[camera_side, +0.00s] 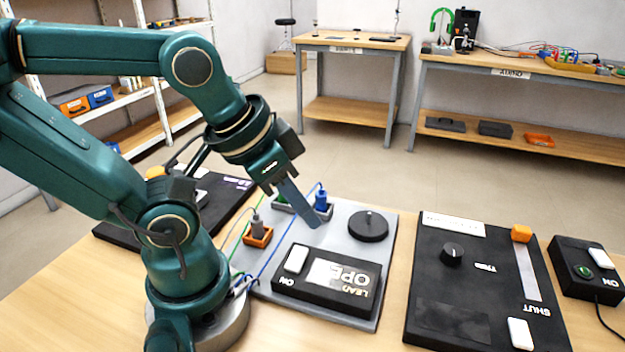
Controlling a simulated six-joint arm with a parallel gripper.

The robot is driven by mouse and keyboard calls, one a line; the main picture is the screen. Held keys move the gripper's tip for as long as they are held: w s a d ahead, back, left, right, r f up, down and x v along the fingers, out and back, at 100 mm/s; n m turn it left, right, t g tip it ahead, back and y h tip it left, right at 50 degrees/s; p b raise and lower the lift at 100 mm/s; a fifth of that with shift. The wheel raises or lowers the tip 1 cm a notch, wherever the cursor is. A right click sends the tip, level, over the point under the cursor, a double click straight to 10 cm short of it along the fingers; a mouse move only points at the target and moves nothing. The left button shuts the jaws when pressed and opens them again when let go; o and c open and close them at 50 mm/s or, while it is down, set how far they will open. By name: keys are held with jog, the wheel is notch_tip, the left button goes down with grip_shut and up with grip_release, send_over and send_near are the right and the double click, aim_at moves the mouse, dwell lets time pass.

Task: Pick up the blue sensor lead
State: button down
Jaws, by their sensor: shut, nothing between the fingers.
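The blue sensor lead (321,199) has its plug upright in a small grey holder on the grey board (385,240). Its thin blue cable runs down and left across the board towards my base. My gripper (311,222) points down and right, with its fingers shut and nothing between them. The fingertips appear just in front of and left of the blue plug in this view. I cannot tell the exact gap or height. The gripper partly covers the area between the blue plug and a green plug (283,199).
A grey plug (257,229) stands in an orange holder (258,241) to the left. A black round knob (368,226) and a black panel with a white switch (330,290) share the board. A larger black panel (445,290) with an orange slider knob (521,233) lies to the right.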

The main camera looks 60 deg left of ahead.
dwell(0.3)
jog(key=c, duration=0.6)
grip_release()
jog(key=shift+o, duration=0.2)
